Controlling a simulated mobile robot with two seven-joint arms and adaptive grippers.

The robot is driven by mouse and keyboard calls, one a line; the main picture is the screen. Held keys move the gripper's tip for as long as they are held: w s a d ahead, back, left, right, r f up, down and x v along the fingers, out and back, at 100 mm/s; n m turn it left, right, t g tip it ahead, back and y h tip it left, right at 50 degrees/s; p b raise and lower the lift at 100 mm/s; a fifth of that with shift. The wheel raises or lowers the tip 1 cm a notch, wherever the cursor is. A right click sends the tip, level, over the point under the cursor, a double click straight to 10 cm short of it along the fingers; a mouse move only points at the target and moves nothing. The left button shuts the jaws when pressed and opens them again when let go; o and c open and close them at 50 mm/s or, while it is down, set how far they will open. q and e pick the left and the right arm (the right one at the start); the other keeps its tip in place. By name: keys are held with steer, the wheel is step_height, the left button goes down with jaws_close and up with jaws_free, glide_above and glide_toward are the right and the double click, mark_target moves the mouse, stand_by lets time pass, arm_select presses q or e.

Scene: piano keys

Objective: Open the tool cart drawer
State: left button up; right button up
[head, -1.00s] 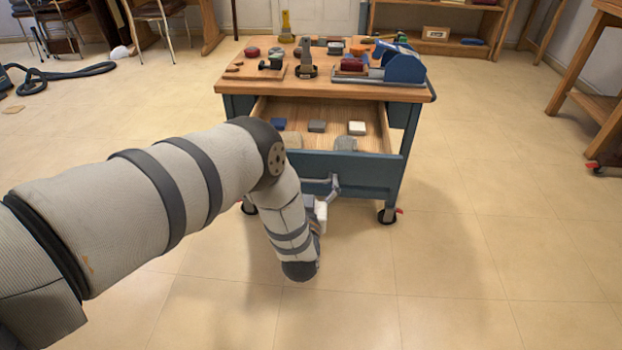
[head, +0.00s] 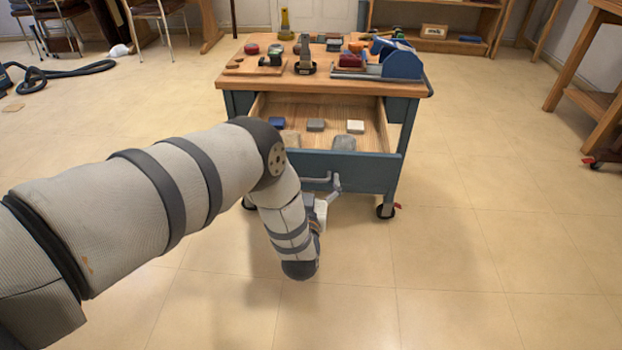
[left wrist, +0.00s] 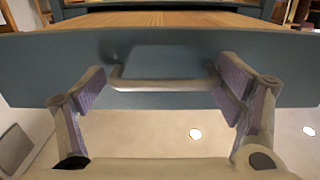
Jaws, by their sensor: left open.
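The tool cart (head: 240,84) has a wooden top and a blue-grey frame. Its drawer (head: 372,168) is pulled out, with its wooden inside and several small blocks showing. In the left wrist view, the drawer front (left wrist: 40,65) spans the picture, with a grey bar handle (left wrist: 160,85) across its middle. My left gripper (left wrist: 162,88) is open, one finger near each end of the handle; I cannot tell whether they touch it. In the head view, my left gripper (head: 326,194) is partly hidden by my forearm, just in front of the drawer front. My right gripper is out of view.
Tools and a blue device (head: 402,62) lie on the cart top. The cart stands on casters (head: 386,211). A wooden table (head: 590,110) stands at right, chairs (head: 158,12) and a black hose (head: 90,69) at back left. The tiled floor in front is clear.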

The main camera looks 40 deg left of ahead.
arm_select(q)
steer(key=v, duration=1.2)
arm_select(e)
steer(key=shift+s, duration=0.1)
arm_select(q)
steer(key=shift+s, duration=0.1)
